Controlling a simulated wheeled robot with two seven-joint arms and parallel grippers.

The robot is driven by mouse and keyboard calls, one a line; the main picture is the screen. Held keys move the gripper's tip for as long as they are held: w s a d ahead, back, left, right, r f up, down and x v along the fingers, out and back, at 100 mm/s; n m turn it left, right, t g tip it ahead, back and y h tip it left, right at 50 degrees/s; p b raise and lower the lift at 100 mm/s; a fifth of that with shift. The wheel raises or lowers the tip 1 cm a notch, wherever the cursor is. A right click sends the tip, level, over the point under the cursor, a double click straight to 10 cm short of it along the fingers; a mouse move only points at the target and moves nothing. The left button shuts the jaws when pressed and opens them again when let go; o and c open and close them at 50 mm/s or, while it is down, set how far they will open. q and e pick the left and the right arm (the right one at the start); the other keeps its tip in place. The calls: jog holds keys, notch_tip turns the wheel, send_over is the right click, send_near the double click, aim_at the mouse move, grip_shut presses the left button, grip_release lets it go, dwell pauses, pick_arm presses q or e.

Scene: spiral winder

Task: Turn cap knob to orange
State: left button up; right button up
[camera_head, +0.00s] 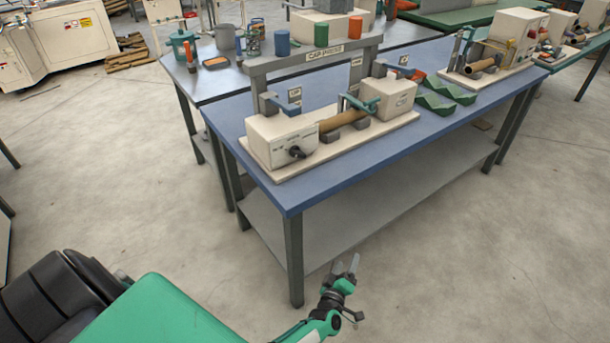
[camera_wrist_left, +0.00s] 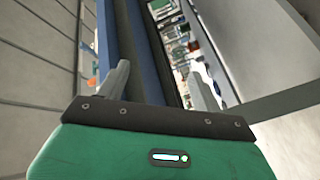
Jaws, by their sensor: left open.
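The winder (camera_head: 335,118) stands on the blue-topped table. A small black knob (camera_head: 297,152) sits on the front of its left cream box (camera_head: 280,137); its marking and setting are too small to read. Blue (camera_head: 282,43), green (camera_head: 321,35) and orange (camera_head: 355,27) caps stand along the grey top bar (camera_head: 318,59), which carries a label. My left gripper (camera_head: 345,265) is in front of the table and below its top, well apart from the knob. It is open and empty; its two fingers also show in the left wrist view (camera_wrist_left: 160,86). My right gripper is not in view.
The blue table (camera_head: 350,172) has a front edge, legs and a lower shelf (camera_head: 400,190) near my left gripper. A brown tube (camera_head: 342,121) lies across the winder. Green trays (camera_head: 437,105) and another machine (camera_head: 488,60) stand to the right. The floor in front is clear.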

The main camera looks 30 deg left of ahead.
aim_at(301, 156)
pick_arm(q)
jog(key=w+a+r+n+y+b, duration=0.1)
jog(key=w+a+r+n+y, duration=0.15)
jog(key=r+n+y, duration=0.45)
jog(key=w+a+r+n+y+b, duration=0.2)
jog(key=w+r+n, duration=0.2)
jog(key=r+n, duration=0.3)
jog(key=s+a+r+n+g+y+b, duration=0.1)
jog(key=a+r+n+g+y+b, duration=0.1)
jog(key=r+n+g, duration=0.45)
jog(key=s+a+r+n+g+y+b, duration=0.1)
jog(key=a+r+n+g+y, duration=0.25)
jog(key=r+n, duration=0.5)
jog(key=shift+n+g+h, duration=0.3)
jog(key=shift+n+h, duration=0.15)
jog(key=shift+n, duration=0.15)
jog(key=x, duration=0.4)
jog(key=f+x, duration=0.1)
jog(key=x, duration=0.3)
jog(key=f+p+x, duration=0.1)
jog(key=x, duration=0.4)
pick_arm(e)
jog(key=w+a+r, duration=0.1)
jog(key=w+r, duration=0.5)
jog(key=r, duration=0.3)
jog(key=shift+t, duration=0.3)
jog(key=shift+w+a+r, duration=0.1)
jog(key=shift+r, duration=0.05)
